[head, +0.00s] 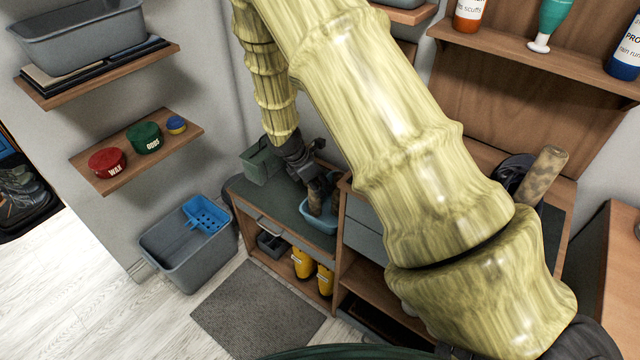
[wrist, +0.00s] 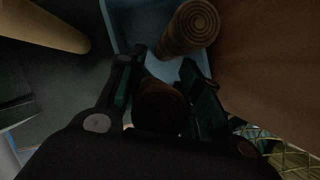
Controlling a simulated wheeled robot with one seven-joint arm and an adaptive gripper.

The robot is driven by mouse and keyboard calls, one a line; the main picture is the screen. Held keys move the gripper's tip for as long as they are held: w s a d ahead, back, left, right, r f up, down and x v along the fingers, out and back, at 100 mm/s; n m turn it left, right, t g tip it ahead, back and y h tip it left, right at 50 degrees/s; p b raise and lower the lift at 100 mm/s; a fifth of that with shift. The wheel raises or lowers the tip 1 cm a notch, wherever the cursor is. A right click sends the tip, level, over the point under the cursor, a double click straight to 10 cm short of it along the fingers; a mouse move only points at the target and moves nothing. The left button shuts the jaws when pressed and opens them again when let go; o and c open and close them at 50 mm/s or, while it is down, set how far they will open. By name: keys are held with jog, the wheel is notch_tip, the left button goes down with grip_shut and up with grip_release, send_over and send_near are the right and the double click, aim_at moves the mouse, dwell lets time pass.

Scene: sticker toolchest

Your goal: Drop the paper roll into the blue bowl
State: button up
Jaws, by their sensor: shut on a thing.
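The blue bowl (head: 319,227) sits on the dark green top of the low bench in the head view. My gripper (head: 320,190) points down at the bowl. In the wrist view my gripper (wrist: 162,88) is shut on a brown paper roll (wrist: 162,108), whose round end shows dimly between the fingers. A second brown roll with a spiral end (wrist: 192,27) stands beside it, against the blue of the bowl (wrist: 122,22). Whether the held roll touches the bowl's floor is hidden.
A grey-green bin (head: 260,163) stands at the bench's back left. A wooden cabinet side (head: 341,205) rises close to the bowl's right. A pale cylinder (wrist: 45,24) shows at the wrist view's upper left. My arm hides much of the right.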

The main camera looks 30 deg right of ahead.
jog(key=shift+f, duration=0.5)
jog(key=o, duration=0.9)
jog(key=shift+c, duration=0.2)
jog(key=shift+r, duration=0.55)
jog(key=p+v, duration=0.1)
jog(key=v, duration=1.1)
